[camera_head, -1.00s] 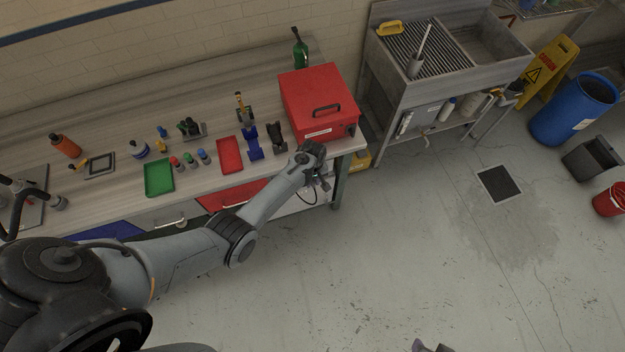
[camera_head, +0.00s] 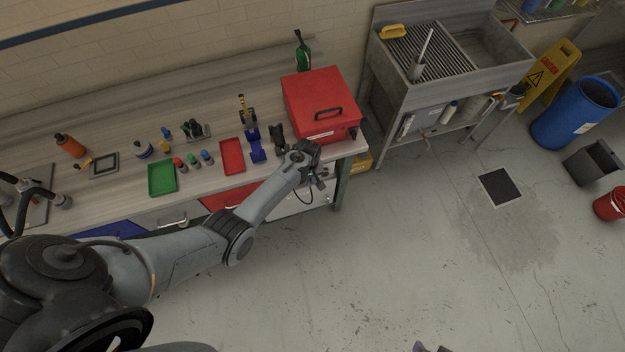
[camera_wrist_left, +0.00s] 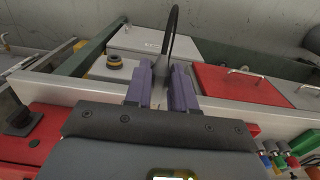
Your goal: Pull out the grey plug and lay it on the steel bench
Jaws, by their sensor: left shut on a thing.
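My left gripper (camera_head: 320,176) is at the front edge of the long grey bench (camera_head: 90,115), below the red toolbox. In the left wrist view its purple fingers (camera_wrist_left: 162,75) are shut on the plug, which is mostly hidden between them. A dark cable (camera_wrist_left: 171,22) arcs up from between the fingers; a loop of it (camera_head: 307,199) hangs by the gripper in the head view. I cannot tell whether the plug is still seated. A small part of my right gripper (camera_head: 430,347) shows at the bottom edge, its jaws unclear.
The red toolbox (camera_head: 318,100) stands on the bench's right end. Red (camera_head: 232,156) and green (camera_head: 162,178) trays and several small bottles occupy the front. The bench top's rear left is mostly bare. A sink unit (camera_head: 432,85) stands to the right.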

